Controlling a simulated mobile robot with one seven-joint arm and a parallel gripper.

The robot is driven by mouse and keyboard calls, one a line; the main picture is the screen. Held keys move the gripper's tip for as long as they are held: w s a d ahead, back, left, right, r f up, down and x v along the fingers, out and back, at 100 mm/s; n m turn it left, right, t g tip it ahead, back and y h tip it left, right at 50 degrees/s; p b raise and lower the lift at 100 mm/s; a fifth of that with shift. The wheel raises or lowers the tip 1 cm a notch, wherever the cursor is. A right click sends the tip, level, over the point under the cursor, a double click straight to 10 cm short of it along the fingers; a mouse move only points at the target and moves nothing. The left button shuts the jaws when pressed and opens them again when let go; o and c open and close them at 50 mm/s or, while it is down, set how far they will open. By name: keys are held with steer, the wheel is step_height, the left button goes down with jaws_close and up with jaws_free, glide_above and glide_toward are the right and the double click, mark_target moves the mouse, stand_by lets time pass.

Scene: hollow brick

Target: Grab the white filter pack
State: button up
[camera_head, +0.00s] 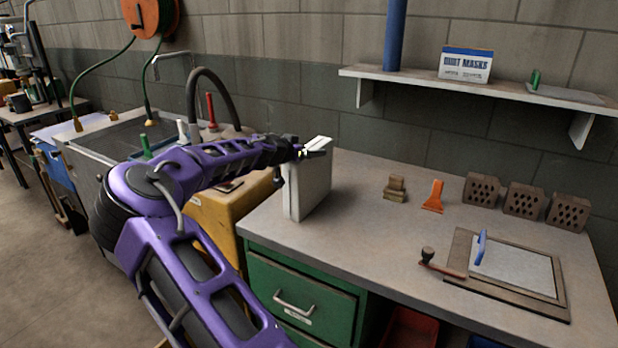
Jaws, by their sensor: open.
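The white filter pack (313,185) stands upright near the left end of the grey workbench (370,239). It is a tall, thin white block with a slim front edge. My gripper (322,149) is at the top of the pack, reaching in from the left at the end of my purple arm. Its jaws are open around or just beside the pack's upper edge; I cannot tell whether they touch it. Part of the pack's upper left side is hidden by my gripper and wrist.
A framed board (513,271) lies at the right. A shelf (440,83) with a dust mask box (466,65) overhangs the back. The bench's middle is clear.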

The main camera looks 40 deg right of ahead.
jaws_close()
stand_by(0.3)
steer(key=shift+r, duration=0.1)
